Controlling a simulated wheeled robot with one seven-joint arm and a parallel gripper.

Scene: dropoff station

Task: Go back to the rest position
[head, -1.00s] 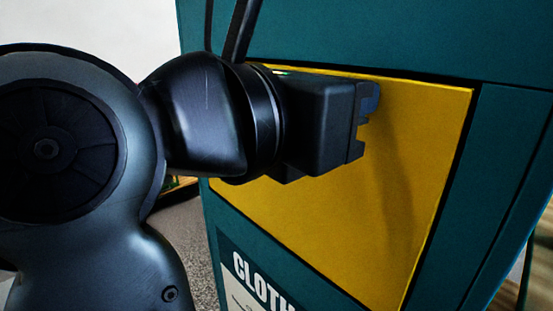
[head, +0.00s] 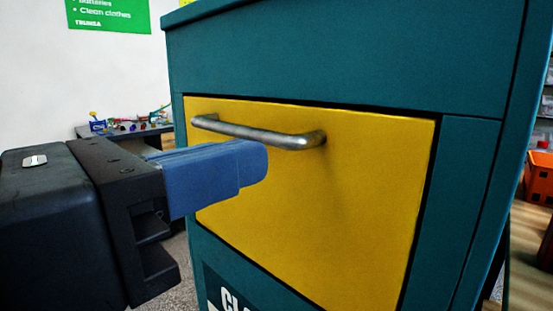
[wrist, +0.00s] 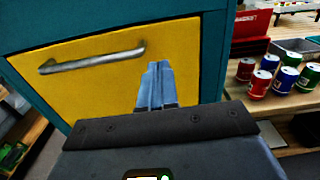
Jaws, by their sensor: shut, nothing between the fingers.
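My gripper (head: 255,163) is shut and empty, its blue fingers together. In the head view it lies in front of the yellow flap, just below the metal handle (head: 262,133), and looks apart from it. In the wrist view the fingers (wrist: 156,72) point toward the yellow flap (wrist: 90,92), to the right of the handle (wrist: 92,60). The flap (head: 375,200) looks closed, flush in the teal clothes bin (head: 350,60). The bin's lettering is cut off at the bottom of the head view.
A shelf at the right of the wrist view holds several cans (wrist: 262,82). An orange crate (head: 540,178) stands at the right edge of the head view. A table with small items (head: 125,127) is behind the bin at left. A green sign (head: 108,14) hangs on the wall.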

